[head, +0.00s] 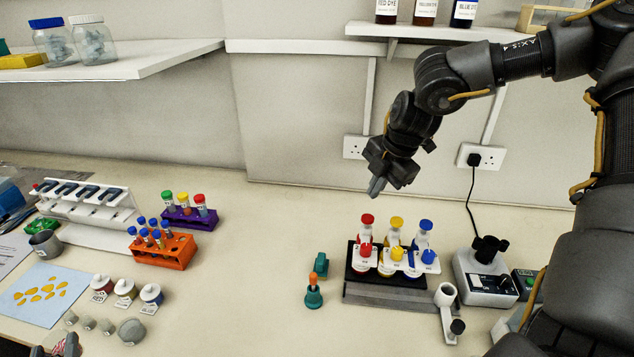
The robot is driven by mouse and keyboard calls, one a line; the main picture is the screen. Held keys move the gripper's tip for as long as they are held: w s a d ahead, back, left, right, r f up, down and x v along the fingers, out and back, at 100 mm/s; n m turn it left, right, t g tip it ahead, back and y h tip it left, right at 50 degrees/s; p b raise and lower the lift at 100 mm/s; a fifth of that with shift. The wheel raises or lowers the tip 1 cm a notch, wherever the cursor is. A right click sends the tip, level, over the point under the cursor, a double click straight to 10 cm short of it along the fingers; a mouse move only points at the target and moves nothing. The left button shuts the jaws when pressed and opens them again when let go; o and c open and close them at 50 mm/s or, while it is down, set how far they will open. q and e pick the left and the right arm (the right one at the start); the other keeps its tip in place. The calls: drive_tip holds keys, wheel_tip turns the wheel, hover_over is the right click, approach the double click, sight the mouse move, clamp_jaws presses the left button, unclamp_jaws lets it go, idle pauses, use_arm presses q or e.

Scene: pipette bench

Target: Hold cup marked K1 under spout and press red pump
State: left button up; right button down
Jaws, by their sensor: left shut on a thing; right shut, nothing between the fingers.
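A dark stand (385,292) on the bench carries three pump bottles. The red pump (367,219) is the left one, beside a yellow pump (396,223) and a blue pump (426,225). My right gripper (376,188) is shut and empty, pointing down above and behind the red pump, apart from it. My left gripper (70,346) shows only in part at the bottom left edge. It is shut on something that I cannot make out. Several small grey cups (88,323) stand just right of it. I cannot read a K1 mark on any cup.
An orange rack (163,250) and a purple rack (188,218) of tubes stand left of the middle. Three dye pots (125,289) stand in front. A teal pipette bulb (313,297) is left of the stand. A black-knobbed device (487,277) is right of it. The bench centre is clear.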

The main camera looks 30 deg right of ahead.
drive_tip(key=shift+f+b, duration=0.3)
drive_tip(key=shift+f, duration=0.45)
wheel_tip(320, 180, down, 4)
drive_tip(key=shift+r+b, duration=0.2)
drive_tip(key=shift+b, duration=0.95)
drive_tip(key=shift+f+b, duration=0.2)
drive_tip(key=shift+b, duration=0.1)
drive_tip(key=shift+r, duration=0.1)
